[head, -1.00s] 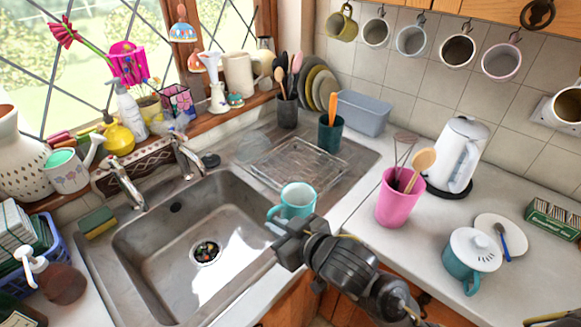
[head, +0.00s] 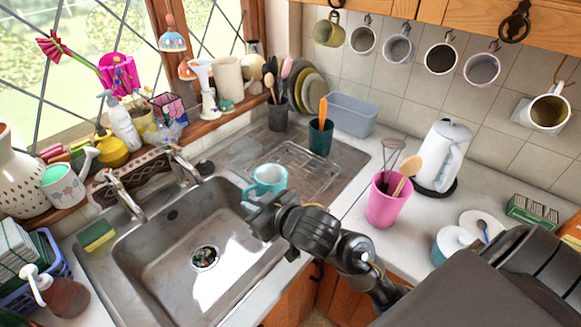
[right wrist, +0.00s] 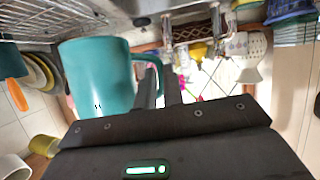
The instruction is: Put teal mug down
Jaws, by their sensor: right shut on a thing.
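The teal mug (head: 269,178) is upright at the sink's right rim, beside the ribbed drainboard (head: 300,165). My right gripper (head: 257,203) is shut on it at the near side. The right wrist view shows the mug (right wrist: 97,78) large and close, with its handle at the dark fingers (right wrist: 160,88). I cannot tell whether its base touches the surface below. My left gripper is not in view.
The sink basin (head: 165,262) lies left of the mug. A dark teal utensil pot (head: 320,138) and a grey-blue tub (head: 352,113) stand behind the drainboard. A pink cup with utensils (head: 385,205) stands on the counter to the right.

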